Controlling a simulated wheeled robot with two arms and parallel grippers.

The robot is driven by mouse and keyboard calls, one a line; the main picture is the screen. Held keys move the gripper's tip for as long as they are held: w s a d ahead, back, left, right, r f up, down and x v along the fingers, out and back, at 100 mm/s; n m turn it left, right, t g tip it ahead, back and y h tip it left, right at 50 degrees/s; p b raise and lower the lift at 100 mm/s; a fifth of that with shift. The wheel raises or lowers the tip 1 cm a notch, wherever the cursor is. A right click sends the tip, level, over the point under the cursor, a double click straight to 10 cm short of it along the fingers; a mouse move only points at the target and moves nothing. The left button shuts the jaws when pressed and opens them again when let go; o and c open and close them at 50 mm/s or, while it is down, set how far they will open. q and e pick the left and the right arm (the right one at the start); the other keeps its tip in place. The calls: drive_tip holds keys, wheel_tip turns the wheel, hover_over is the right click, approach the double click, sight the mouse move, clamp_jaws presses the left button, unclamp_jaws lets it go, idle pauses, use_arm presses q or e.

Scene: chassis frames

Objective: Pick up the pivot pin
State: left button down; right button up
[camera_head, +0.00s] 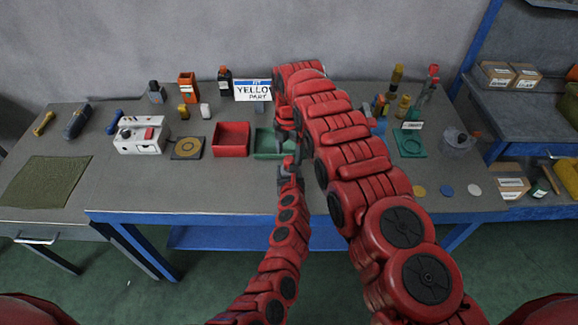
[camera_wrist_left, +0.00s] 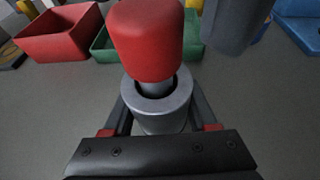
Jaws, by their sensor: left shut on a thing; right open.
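In the left wrist view a red-topped pin (camera_wrist_left: 145,38), which looks like the pivot pin, stands with its metal shaft inside a grey collar (camera_wrist_left: 162,105). My left gripper (camera_wrist_left: 160,120) has a finger on each side of the collar and is shut on this piece. In the head view my left gripper (camera_head: 288,172) is at the table's front middle, just before the green bin. My right gripper (camera_head: 284,137) is open above the green bin, close behind the left one and partly hidden by its own arm.
A red bin (camera_head: 231,139) and a green bin (camera_head: 266,145) stand side by side behind the left gripper. A white box device (camera_head: 140,136) is to the left. A green fixture (camera_head: 409,144) and several bottles are to the right. The table front left of my left arm is clear.

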drive_tip(key=shift+s+f, duration=0.1)
drive_tip(key=shift+f, duration=1.35)
clamp_jaws()
